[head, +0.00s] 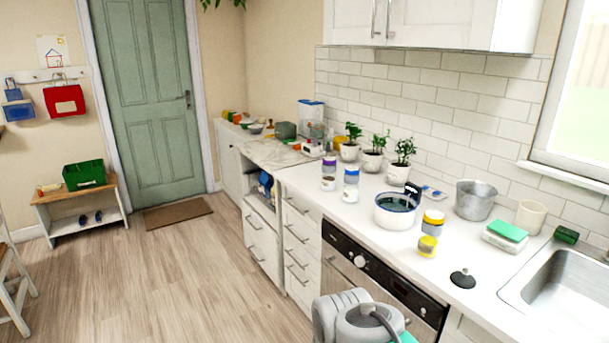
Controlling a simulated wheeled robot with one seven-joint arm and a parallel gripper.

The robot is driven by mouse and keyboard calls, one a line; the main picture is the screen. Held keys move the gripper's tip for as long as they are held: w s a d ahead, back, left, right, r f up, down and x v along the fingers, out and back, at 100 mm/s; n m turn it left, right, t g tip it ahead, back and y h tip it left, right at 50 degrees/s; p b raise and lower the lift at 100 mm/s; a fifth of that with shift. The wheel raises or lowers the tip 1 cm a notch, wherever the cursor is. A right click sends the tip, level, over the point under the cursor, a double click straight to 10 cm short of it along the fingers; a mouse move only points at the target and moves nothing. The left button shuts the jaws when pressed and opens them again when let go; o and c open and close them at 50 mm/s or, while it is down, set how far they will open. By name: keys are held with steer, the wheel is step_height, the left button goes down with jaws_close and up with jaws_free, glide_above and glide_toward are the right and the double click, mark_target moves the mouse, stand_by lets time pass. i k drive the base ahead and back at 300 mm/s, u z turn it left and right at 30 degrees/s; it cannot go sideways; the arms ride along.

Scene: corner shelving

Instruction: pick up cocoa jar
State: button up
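Several small jars stand on the white counter, and none has a label I can read, so I cannot tell which is the cocoa jar. One jar has a purple lid (329,162) and stands toward the back. A jar with a blue lid (351,176) stands just right of it. Nearer stand a jar with a yellow lid (433,221) and a short yellow jar (428,246), close to a white pot. My grey arm shows at the bottom edge, in front of the counter and below the jars. My gripper's fingers are not visible.
The white pot (394,216) with dark contents stands beside the yellow-lidded jar. A black-knobbed lid (462,279), a metal bucket (475,200), a cream cup (530,217) and a sink (565,290) lie to the right. Potted plants (373,161) line the wall. The left floor is mostly clear.

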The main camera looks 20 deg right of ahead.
mark_target(329, 165)
steer(key=u, duration=0.75)
steer(key=i, duration=1.7)
steer(key=z, duration=0.7)
steer(key=i, duration=0.75)
steer(key=z, duration=0.75)
